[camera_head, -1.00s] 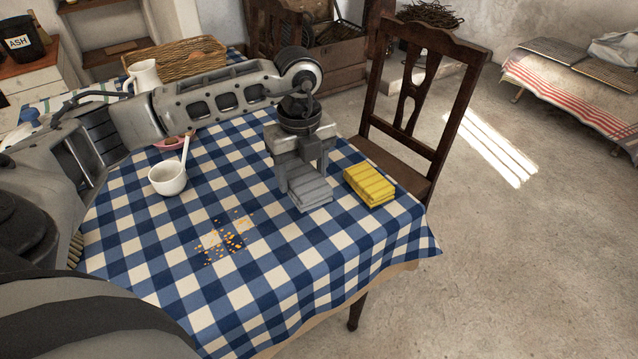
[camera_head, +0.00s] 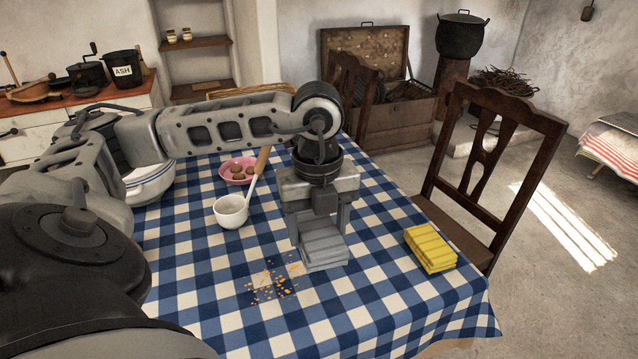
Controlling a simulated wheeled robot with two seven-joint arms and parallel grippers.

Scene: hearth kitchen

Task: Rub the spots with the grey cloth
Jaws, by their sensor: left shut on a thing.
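The grey cloth (camera_head: 324,247) is a folded, striped pad over the blue-and-white checked tablecloth (camera_head: 378,300). My left gripper (camera_head: 320,228) points down with a finger on each side of the cloth and is shut on it. I cannot tell whether the cloth touches the table. The spots (camera_head: 270,284) are a patch of small orange-yellow specks on the tablecloth, just in front and to the left of the cloth. My right gripper is not in view.
A folded yellow cloth (camera_head: 430,249) lies to the right. A white cup (camera_head: 231,211) with a wooden-handled utensil stands to the left, near a pink plate (camera_head: 236,178) of brown round items. A wooden chair (camera_head: 485,175) stands at the table's right side. The front right tabletop is clear.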

